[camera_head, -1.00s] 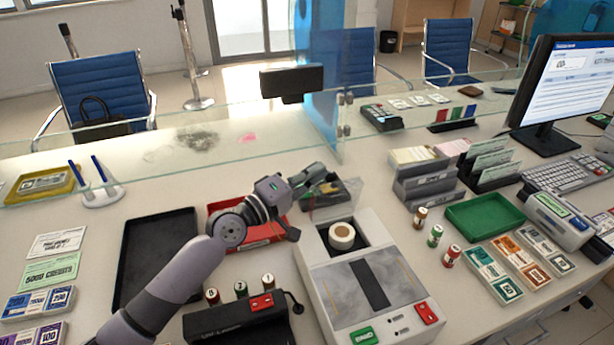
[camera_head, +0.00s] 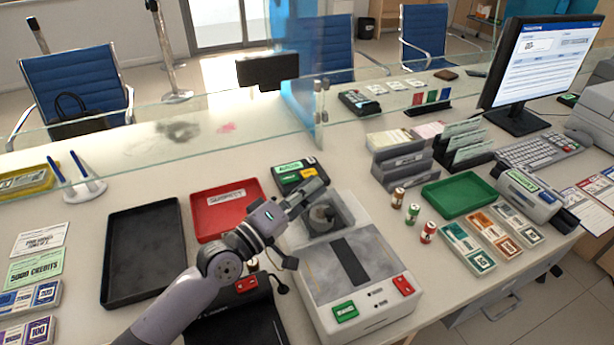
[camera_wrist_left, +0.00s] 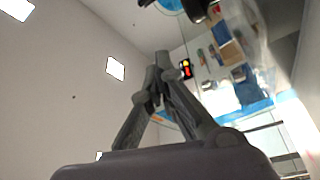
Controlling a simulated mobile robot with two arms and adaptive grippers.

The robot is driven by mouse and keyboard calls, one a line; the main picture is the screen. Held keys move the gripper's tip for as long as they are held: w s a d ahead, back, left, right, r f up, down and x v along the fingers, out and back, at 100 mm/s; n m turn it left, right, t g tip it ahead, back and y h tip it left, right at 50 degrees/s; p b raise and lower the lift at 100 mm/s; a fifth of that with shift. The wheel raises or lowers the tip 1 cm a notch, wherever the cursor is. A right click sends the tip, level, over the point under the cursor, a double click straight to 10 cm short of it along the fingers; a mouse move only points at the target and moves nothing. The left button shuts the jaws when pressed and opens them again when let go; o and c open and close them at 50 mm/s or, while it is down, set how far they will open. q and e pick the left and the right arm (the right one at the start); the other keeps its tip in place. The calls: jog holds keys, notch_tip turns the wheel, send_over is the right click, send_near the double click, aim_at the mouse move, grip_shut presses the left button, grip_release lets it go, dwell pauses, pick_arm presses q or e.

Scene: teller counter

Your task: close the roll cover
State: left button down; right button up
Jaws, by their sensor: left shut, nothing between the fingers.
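The grey-white printer-like machine (camera_head: 355,275) stands at the front centre of the counter. Its paper roll (camera_head: 322,214) sits in the rear bay and looks dim, as if seen through the smoky, see-through roll cover (camera_head: 345,213). The cover seems tilted down over the bay; I cannot tell whether it is fully down. My left gripper (camera_head: 314,189) is shut and empty, at the bay's rear left, close to the cover; contact is unclear. The left wrist view shows its fingers together (camera_wrist_left: 160,75) against wall and ceiling. My right gripper is not in view.
A red tray (camera_head: 225,208) and black tray (camera_head: 145,250) lie left of the machine. A dark card terminal (camera_head: 292,175) is behind it. Small rolls (camera_head: 413,214) and a green tray (camera_head: 460,193) are to the right. A glass screen (camera_head: 160,135) runs along the back.

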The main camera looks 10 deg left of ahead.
aim_at(315, 223)
pick_arm(q)
jog(key=shift+s+d+f, duration=0.7)
jog(key=shift+s+f, duration=0.3)
